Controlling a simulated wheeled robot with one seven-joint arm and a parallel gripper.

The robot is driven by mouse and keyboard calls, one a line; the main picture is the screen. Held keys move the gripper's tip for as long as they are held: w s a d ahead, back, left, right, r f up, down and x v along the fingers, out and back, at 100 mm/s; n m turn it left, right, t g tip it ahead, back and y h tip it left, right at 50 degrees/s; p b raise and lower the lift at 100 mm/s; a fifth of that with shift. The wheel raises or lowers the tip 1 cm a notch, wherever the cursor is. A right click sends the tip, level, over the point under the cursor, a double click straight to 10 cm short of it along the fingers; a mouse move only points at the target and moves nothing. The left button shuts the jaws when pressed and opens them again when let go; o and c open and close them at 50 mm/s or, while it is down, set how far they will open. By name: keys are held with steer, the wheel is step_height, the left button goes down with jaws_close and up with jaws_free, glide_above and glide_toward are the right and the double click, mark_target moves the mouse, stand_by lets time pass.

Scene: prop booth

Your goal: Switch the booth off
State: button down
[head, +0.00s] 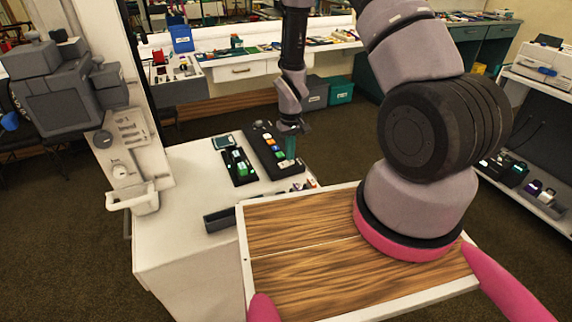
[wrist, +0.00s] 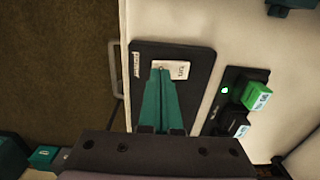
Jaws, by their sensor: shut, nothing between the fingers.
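My gripper (head: 289,158) is shut and empty, its teal fingers pointing down over a larger black panel (head: 256,146) on the white counter. In the wrist view the fingertips (wrist: 160,74) are at or just above a small pale labelled piece (wrist: 179,69) on that panel (wrist: 203,75); I cannot tell whether they touch it. The fingers hide part of the panel. Beside it is a smaller black panel (head: 246,180) with green pieces. In the wrist view it shows a bright green key (wrist: 257,96), a dark key (wrist: 238,126) and a lit green lamp (wrist: 224,90).
A wood-topped tray table (head: 300,235) stands in front of the counter (head: 185,215). A dark open box (head: 220,219) sits at the counter's near edge. A grey camera-like machine (head: 60,100) stands at left. A shelf (head: 530,195) with small devices is at right. Carpet floor is open behind.

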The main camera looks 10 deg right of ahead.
steer(key=shift+f, duration=0.5)
steer(key=shift+r, duration=3.55)
steer(key=s+d+r+m+t+y, duration=0.1)
steer(key=s+d+r+m+t, duration=0.1)
steer(key=r, duration=1.2)
steer(key=s+d+r+m+t, duration=0.1)
steer(key=d+r, duration=0.1)
steer(key=r, duration=1.2)
steer(key=s+d+r+m+t+y, duration=0.1)
steer(key=s+r+m+t, duration=0.2)
steer(key=s+r, duration=1.1)
steer(key=shift+s+d+r+t, duration=0.25)
steer(key=shift+s+d+t, duration=0.25)
steer(key=shift+s, duration=0.55)
steer(key=shift+a, duration=0.1)
